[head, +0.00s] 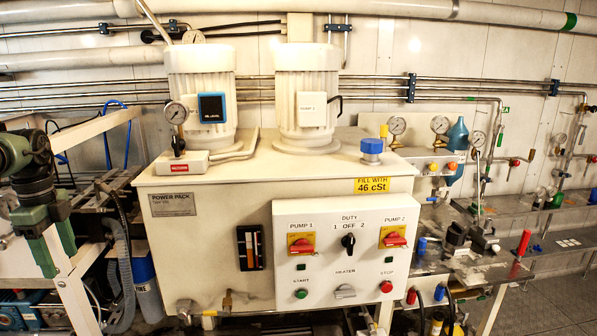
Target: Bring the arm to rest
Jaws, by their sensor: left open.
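My left arm comes in at the left edge of the head view, dark with green parts. Its left gripper (60,264) points downward with its two green fingers apart and nothing visible between them. It shows in front of a white frame, to the left of the power pack (205,240). A visible gap separates the fingers from the power pack's cabinet in the picture. My right gripper is out of view.
The power pack carries two white motors (201,90) and a control panel (345,262) with red and yellow pump switches. A white frame (75,285) and hoses crowd the left side. Gauges and valves line the right bench (480,268). Pipes run along the back wall.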

